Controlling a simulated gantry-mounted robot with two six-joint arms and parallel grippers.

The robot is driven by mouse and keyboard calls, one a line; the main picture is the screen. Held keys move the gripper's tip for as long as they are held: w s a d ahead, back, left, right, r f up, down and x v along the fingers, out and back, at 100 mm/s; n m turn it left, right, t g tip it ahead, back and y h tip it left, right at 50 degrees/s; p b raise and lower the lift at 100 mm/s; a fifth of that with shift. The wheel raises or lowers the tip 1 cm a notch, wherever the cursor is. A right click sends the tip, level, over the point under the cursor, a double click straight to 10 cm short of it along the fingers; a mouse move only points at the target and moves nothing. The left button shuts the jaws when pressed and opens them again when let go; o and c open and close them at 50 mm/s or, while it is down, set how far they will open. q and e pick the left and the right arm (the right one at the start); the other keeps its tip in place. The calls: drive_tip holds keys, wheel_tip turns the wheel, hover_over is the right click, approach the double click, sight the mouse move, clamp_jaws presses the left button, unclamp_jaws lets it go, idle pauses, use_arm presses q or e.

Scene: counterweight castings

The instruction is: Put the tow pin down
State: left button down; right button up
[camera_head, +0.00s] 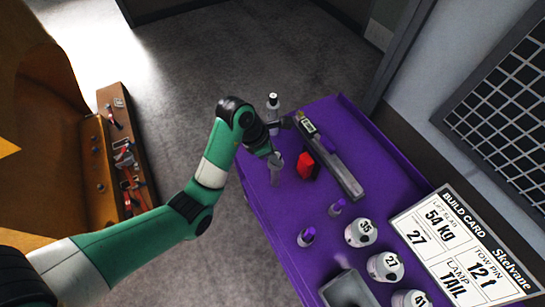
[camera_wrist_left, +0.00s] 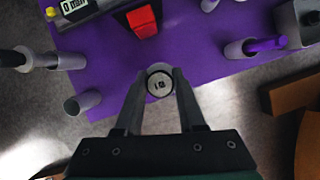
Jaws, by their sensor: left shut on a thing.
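My left gripper (camera_head: 275,143) is over the far left part of the purple table (camera_head: 263,204). Its fingers are shut on a grey pin (camera_head: 276,170), which looks roughly upright. In the left wrist view, the fingers (camera_wrist_left: 160,88) clasp the pin's round, pale end (camera_wrist_left: 160,83), which bears a small dark mark. I cannot tell whether the pin's lower end touches the table. I cannot confirm from the mark that this is the tow pin. My right gripper is not in view.
A red block (camera_head: 306,166) and a long grey bar tool (camera_head: 332,157) lie close right of the gripper. A grey cylinder (camera_head: 272,102) stands beyond it. Numbered white weights (camera_head: 361,233) and a build card (camera_head: 466,247) reading "TOW PIN 12 t" are nearer.

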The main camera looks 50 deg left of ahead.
sight(275, 172)
use_arm(q)
wheel_tip(275, 172, down, 3)
drive_tip(key=shift+w+f, duration=0.15)
drive_tip(key=shift+f+b, duration=0.1)
drive_tip(key=shift+b, duration=0.25)
drive_tip(key=c, duration=0.5)
unclamp_jaws()
